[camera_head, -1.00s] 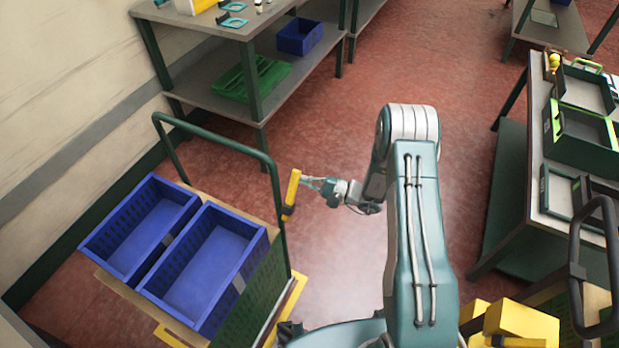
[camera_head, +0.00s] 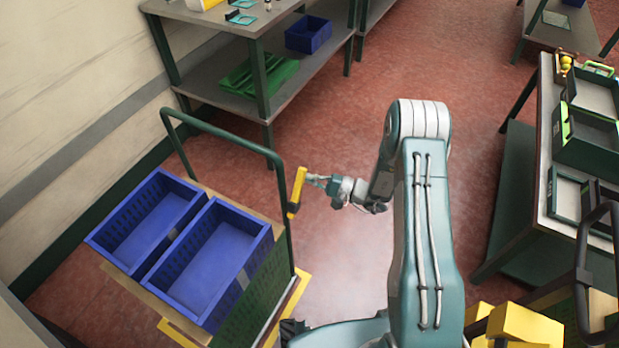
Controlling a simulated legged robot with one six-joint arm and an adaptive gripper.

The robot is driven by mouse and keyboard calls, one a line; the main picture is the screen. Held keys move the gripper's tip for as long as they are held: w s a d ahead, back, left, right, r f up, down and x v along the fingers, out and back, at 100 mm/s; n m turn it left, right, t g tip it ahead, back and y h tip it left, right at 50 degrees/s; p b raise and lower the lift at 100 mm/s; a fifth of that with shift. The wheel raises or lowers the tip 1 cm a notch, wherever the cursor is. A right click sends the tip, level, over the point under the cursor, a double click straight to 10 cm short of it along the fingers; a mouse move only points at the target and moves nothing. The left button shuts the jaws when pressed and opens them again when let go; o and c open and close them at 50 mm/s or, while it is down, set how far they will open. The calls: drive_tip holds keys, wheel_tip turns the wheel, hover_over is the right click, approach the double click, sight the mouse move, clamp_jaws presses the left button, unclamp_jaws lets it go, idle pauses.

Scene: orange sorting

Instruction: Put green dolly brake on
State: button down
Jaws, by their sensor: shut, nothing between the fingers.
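The green dolly (camera_head: 281,200) stands at the left with a tall tubular handle and a flat bed holding two blue crates. A yellow lever (camera_head: 297,190), which looks like the brake, stands tilted beside the handle's right post. My gripper (camera_head: 312,180) reaches in from the right with its tips at or very close to the lever's upper part. It is shut with nothing between its fingers. I cannot tell whether it touches the lever.
Two empty blue crates (camera_head: 204,262) sit on the dolly. A shelf table (camera_head: 225,105) stands behind it. A table with green trays (camera_head: 545,150) is at the right, with yellow boxes (camera_head: 522,326) at the lower right. The red floor between is clear.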

sight(301, 185)
drive_tip(key=shift+s+a+r, duration=0.1)
drive_tip(key=shift+r, duration=0.05)
drive_tip(key=shift+s+a+r+n+g+h, duration=0.15)
drive_tip(key=shift+s+a+r+n+g, duration=0.2)
drive_tip(key=shift+n, duration=0.45)
drive_tip(key=shift+s+a+r+n+g+h, duration=0.15)
drive_tip(key=shift+s+r+n, duration=0.25)
drive_tip(key=shift+n, duration=0.4)
drive_tip(key=n, duration=0.1)
drive_tip(key=s+n, duration=0.1)
drive_tip(key=s+a, duration=0.1)
drive_tip(key=shift+a+r+n+h, duration=0.1)
drive_tip(key=shift+r+n+h, duration=0.2)
drive_tip(key=shift+n, duration=0.1)
drive_tip(key=s+a+n, duration=0.1)
drive_tip(key=s+n+h, duration=0.1)
drive_tip(key=n, duration=0.1)
drive_tip(key=shift+s+a, duration=0.2)
drive_tip(key=shift+a, duration=0.15)
drive_tip(key=shift+s+a+f+n, duration=0.1)
drive_tip(key=shift+s+a+n, duration=0.2)
drive_tip(key=shift+s, duration=0.2)
